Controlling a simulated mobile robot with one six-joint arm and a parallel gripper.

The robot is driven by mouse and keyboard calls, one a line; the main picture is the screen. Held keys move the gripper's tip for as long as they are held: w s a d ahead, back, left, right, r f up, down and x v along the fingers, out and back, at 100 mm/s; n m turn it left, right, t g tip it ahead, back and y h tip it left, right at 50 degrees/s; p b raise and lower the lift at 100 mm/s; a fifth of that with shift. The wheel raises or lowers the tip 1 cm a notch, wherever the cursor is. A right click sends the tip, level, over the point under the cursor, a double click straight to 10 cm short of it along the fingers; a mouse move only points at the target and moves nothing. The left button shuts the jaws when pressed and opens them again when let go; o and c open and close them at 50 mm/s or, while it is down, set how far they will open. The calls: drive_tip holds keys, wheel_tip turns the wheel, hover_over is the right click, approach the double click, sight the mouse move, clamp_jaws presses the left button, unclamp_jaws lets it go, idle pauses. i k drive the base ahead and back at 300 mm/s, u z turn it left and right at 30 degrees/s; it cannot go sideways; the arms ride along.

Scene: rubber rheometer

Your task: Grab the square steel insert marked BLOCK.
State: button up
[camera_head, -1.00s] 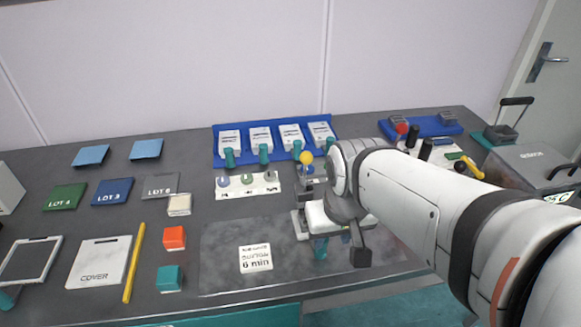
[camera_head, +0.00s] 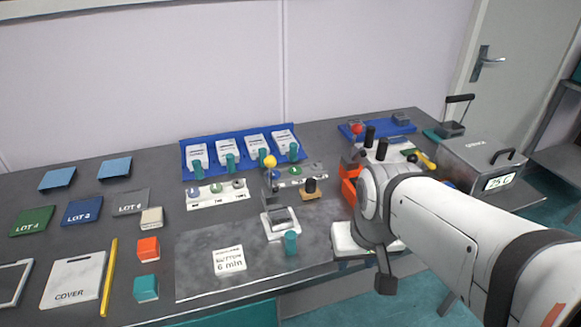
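My gripper is at the end of the white arm, at the front right of the bench and well in front of that tray. My wrist hides most of it. Its fingertips do not show clearly, and I see nothing held.
A device with black knobs (camera_head: 370,136) and orange parts stands between my wrist and the blue tray (camera_head: 377,132). A grey oven-like box (camera_head: 483,165) is to the right. A small press with a yellow ball (camera_head: 270,161) stands left of my wrist.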

sight(278, 219)
drive_tip(key=z, duration=0.95)
drive_tip(key=k, duration=0.8)
drive_tip(key=u, duration=1.25)
drive_tip(key=i, duration=1.05)
drive_tip(key=u, duration=0.05)
